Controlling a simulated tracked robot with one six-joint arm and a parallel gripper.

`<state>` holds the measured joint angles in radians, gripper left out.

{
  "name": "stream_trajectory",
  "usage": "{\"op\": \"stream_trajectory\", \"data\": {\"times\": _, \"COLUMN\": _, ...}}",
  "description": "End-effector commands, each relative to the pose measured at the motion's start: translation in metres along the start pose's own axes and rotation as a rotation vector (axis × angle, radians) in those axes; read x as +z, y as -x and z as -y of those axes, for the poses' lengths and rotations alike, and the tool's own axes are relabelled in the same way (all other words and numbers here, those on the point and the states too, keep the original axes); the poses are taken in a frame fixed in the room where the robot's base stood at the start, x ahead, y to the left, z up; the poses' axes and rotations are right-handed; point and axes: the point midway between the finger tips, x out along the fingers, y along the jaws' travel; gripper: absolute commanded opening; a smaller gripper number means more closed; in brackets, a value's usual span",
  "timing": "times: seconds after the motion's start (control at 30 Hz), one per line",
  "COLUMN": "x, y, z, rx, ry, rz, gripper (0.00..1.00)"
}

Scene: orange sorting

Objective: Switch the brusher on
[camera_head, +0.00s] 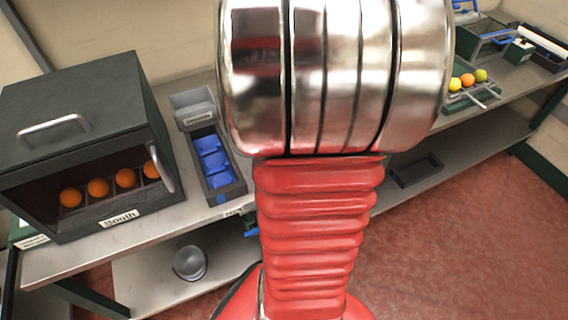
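No label in view reads as brusher, so I cannot tell for sure which thing it is. A green unit (453,104) with metal rods stands at the back right of the bench. My gripper is not in view; my red and chrome arm fills the middle and hides the bench there.
A dark booth (75,95) with several oranges (98,188) stands at left. Beside it are a grey bin (193,105) and a tray with blue cups (226,190). A bucket (190,263) and black tray (416,170) are on the lower shelf. Red floor at right is clear.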

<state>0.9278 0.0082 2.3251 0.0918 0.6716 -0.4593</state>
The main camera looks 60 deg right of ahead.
Motion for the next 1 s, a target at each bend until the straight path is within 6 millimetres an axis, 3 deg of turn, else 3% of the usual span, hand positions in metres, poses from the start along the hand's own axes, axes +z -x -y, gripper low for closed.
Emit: {"op": "stream_trajectory", "data": {"times": 1.0, "x": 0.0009, "y": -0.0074, "z": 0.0, "rx": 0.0, "ry": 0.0, "rz": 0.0, "gripper": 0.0}}
